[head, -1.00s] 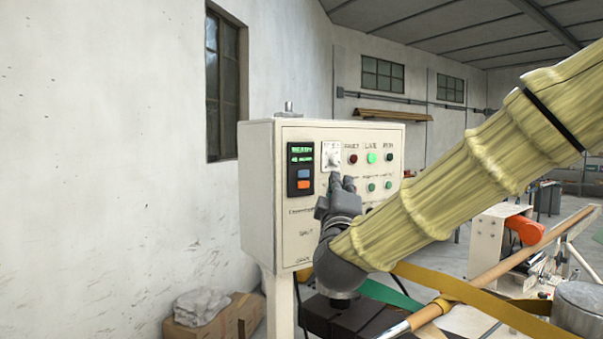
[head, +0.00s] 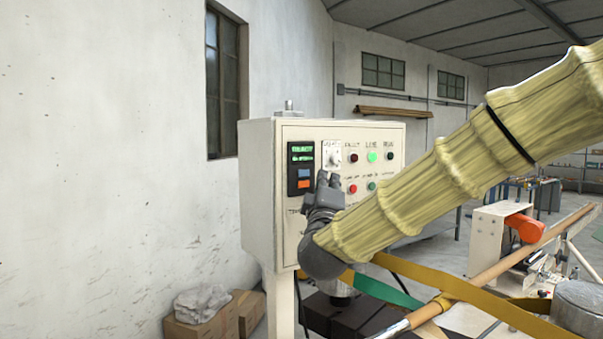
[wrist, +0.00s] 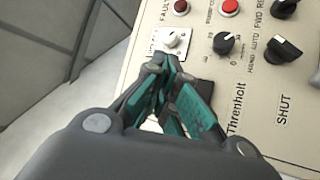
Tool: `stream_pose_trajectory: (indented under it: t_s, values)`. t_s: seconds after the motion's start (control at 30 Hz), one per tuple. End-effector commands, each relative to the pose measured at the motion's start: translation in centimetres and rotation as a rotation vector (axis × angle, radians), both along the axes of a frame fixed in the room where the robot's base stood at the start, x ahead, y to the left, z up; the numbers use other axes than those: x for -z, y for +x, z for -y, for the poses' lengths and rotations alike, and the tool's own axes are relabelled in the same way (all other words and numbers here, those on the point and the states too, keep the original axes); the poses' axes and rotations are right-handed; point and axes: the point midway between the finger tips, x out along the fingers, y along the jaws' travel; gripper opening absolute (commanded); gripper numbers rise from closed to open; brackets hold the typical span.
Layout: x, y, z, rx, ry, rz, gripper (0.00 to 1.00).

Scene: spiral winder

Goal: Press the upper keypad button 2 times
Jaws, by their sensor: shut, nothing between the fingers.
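The keypad (head: 300,168) is a black module on the upper left of the control box front, with a green-lit display on top. Its upper button (head: 304,173) is blue and its lower button (head: 304,184) is orange; both show clear in the head view. My gripper (head: 328,178) is shut and empty, just right of the keypad and below the white selector switch; the head view does not show how far it is from the panel. In the wrist view the shut fingers (wrist: 164,66) lie beside the white selector, and I cannot make out the keypad buttons behind them.
The control box (head: 257,190) also carries a white selector switch (head: 332,158), lamps and buttons such as a red one (head: 352,188), and a black knob (wrist: 224,43). A winder with a long roller (head: 500,268) stands at the right. Boxes lie on the floor below.

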Motion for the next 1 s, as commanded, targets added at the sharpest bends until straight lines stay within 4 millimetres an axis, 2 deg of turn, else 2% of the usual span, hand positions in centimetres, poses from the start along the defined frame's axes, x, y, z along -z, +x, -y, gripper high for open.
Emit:
stream_pose_trajectory:
  t_s: [0.4,1.0]
  values:
    - [0.0,3.0,-2.2,0.001,-0.001,-0.001,0.0]
    - [0.0,3.4,-2.5,0.0,0.001,0.0,0.0]
